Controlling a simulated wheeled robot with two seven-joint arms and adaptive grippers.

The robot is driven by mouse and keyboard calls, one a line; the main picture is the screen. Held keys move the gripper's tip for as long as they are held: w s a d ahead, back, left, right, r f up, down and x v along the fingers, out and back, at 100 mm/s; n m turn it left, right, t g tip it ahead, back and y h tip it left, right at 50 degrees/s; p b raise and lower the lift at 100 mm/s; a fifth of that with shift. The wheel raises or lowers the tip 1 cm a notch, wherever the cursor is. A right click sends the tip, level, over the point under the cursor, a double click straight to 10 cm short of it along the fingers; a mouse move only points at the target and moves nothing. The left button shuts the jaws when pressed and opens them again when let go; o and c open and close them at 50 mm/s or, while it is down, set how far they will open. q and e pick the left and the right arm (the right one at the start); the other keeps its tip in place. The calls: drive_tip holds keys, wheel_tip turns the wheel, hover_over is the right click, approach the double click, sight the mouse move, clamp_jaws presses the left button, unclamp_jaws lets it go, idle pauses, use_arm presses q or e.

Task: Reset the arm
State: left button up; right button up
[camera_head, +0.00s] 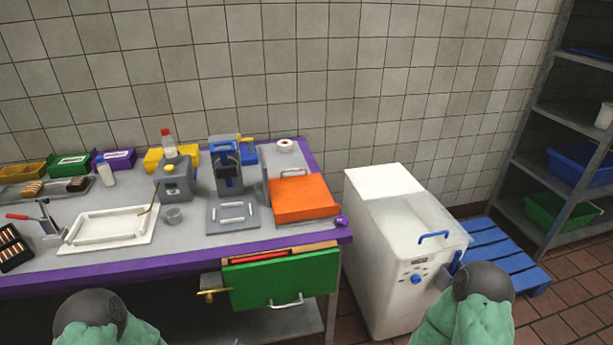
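My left arm shows at the bottom left of the head view as a green link with a dark grey rounded joint. My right arm shows the same way at the bottom right, in front of the white machine (393,225). Neither gripper can be made out, so their fingers and anything in them are hidden or out of the picture.
A purple-edged worktable (190,258) holds a white tray (107,229), a grey-blue device (227,168) and an orange box (302,198). A green drawer (270,284) hangs at its front. A blue pallet (497,246) and a shelf rack (520,145) stand at right.

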use_arm(q)
drive_tip(key=s+d+f+m+g+h+p, duration=0.1)
drive_tip(key=s+d+f+m+g+h, duration=0.1)
drive_tip(key=s, duration=0.5)
drive_tip(key=s+d+f+m+g+h+p, duration=0.1)
drive_tip(key=s+d+f+m+g, duration=0.3)
drive_tip(key=s+d+g, duration=0.3)
drive_tip(key=shift+s+d+f+m+g+h, duration=0.4)
drive_tip(key=shift+d+f+g, duration=0.3)
drive_tip(key=shift+f+g, duration=0.3)
drive_tip(key=shift+w+r, duration=0.1)
idle(0.3)
